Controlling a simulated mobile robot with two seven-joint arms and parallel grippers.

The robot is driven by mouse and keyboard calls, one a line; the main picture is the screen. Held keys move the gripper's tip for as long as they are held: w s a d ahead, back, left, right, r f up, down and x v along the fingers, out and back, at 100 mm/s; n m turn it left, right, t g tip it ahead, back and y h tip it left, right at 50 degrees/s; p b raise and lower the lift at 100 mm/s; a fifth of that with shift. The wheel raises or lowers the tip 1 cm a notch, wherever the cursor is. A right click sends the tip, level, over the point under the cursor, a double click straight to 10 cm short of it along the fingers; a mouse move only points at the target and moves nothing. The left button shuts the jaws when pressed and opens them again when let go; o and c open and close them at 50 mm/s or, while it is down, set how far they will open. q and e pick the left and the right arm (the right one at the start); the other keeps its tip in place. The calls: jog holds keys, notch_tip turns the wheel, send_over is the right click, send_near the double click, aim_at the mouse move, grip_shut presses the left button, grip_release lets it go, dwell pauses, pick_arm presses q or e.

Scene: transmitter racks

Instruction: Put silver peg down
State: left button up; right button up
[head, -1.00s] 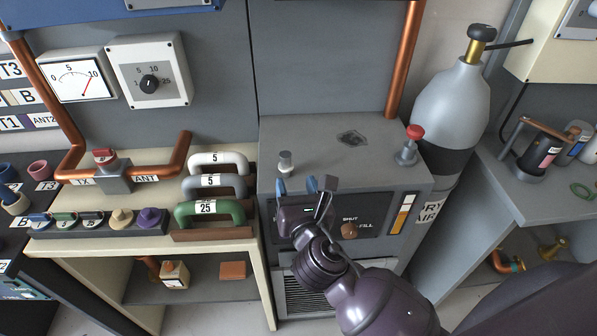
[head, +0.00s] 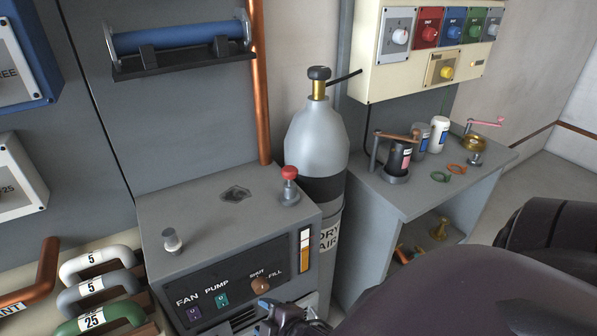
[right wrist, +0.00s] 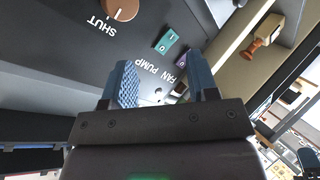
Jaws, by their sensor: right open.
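A short silver peg (head: 172,240) with a pale top stands upright on the front left of the grey cabinet top (head: 215,222). My right gripper (head: 270,312) is low in front of the cabinet's control panel, apart from the peg, and mostly cut off by the bottom edge. In the right wrist view its two blue fingers (right wrist: 165,85) are spread, with nothing between them. The peg does not show in the right wrist view. My left gripper is not in view.
A red-topped valve (head: 289,186) stands at the cabinet's right, near a grey gas cylinder (head: 318,140). The panel has a copper-coloured knob (head: 261,285). Several handles (head: 100,290) stand at left. A grey bench (head: 425,195) with bottles is at right.

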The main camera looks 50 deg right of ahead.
jog(key=s+d+f+m, duration=0.4)
jog(key=s+m, duration=0.2)
jog(key=m, duration=0.3)
jog(key=shift+m+g, duration=0.3)
jog(key=shift+g, duration=0.1)
dwell(0.9)
